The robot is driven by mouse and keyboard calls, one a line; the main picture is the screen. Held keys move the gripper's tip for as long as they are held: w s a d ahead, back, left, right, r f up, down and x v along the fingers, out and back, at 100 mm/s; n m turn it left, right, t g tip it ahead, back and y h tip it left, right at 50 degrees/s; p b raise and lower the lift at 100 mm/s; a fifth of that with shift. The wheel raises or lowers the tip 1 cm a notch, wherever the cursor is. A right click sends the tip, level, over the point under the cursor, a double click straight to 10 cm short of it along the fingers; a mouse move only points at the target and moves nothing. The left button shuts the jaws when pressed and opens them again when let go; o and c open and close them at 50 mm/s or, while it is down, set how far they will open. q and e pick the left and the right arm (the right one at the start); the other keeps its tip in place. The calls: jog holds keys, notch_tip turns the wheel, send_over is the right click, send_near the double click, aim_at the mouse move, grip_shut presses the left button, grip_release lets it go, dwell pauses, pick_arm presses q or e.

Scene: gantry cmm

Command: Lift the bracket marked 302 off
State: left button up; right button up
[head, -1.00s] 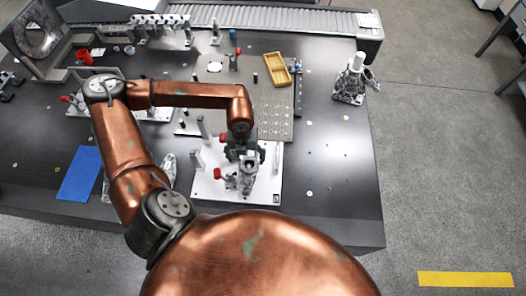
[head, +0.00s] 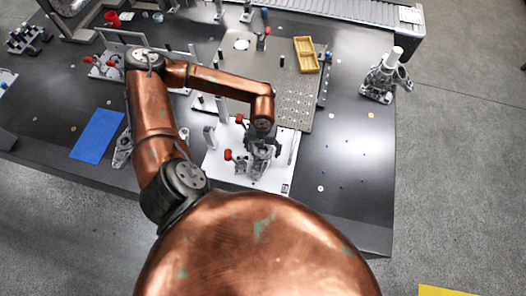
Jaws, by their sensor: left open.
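A grey metal bracket (head: 259,167) stands on a white fixture plate (head: 222,172) in the middle of the head view. No number is legible on it, so I cannot tell whether it is the one marked 302. My left gripper (head: 263,148) is open, pointing down right at the top of this bracket. Its fingers overlap the bracket's upper part in the picture, and I cannot tell whether they touch it. Red-knobbed clamps (head: 228,155) stand on the plate beside the bracket. My right gripper is not in view.
A perforated grey plate (head: 296,105) with a yellow tray (head: 306,56) lies behind. Another metal part (head: 380,82) with a white cylinder stands at the right. A blue mat (head: 97,136) lies at the left. A conveyor (head: 350,12) runs along the back. The table's right front is mostly clear.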

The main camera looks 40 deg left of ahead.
pick_arm(q)
jog(key=shift+r, duration=0.1)
jog(key=c, duration=1.7)
